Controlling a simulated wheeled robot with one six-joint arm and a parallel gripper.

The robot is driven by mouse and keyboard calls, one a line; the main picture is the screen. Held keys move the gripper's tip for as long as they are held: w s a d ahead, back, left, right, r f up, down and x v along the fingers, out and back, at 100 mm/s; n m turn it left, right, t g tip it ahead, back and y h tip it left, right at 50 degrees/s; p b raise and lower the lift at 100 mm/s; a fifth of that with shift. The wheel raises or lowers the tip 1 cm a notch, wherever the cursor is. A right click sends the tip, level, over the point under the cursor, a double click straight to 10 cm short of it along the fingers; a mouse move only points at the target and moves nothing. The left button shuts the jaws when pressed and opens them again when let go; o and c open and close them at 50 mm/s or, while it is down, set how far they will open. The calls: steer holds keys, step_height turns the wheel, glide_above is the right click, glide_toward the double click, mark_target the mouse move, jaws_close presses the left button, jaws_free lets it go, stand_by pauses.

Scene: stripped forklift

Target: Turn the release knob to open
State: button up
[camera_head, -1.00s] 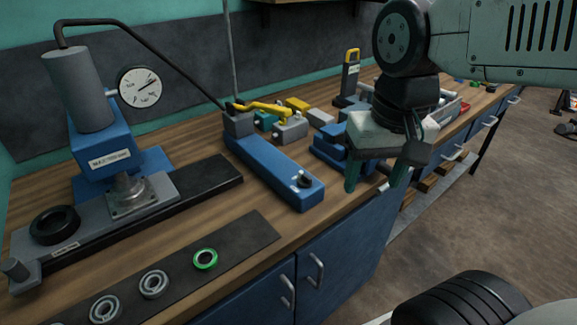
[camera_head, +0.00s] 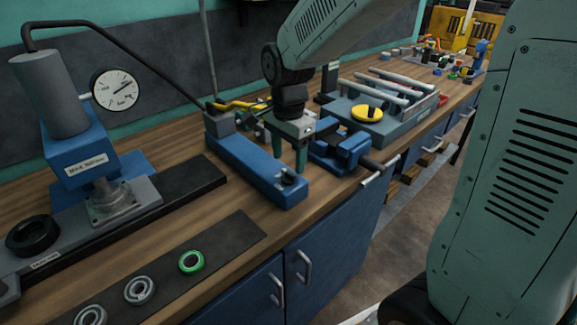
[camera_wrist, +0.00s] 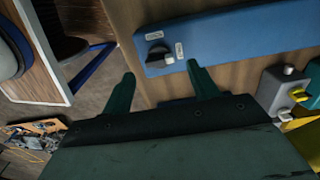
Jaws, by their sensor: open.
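The release knob (camera_head: 289,177) is a small dark knob on the near end of the long blue hand pump (camera_head: 252,163) on the workbench. In the wrist view the knob (camera_wrist: 158,55) has a grey pointer-like part and two small white labels beside it, too small to read surely. My gripper (camera_head: 288,160) points down just behind the knob in the head view. In the wrist view my gripper (camera_wrist: 160,72) has its two green fingers apart, with the knob between and beyond the tips. It holds nothing, and I see no contact with the knob.
The blue vise (camera_head: 340,145) stands close right of my gripper. A press with a gauge (camera_head: 116,90) is at the left. A dark mat with rings (camera_head: 191,262) lies in front. A grey tray with a yellow disc (camera_head: 367,113) is behind the vise.

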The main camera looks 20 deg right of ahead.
mark_target(289, 172)
steer(key=shift+f, duration=1.7)
steer(key=c, duration=1)
steer(key=shift+n, duration=0.4)
steer(key=n, duration=0.3)
steer(key=shift+n, duration=0.4)
steer(key=n, duration=0.4)
steer(key=shift+n, duration=0.3)
steer(key=n, duration=0.8)
steer(key=shift+n, duration=0.3)
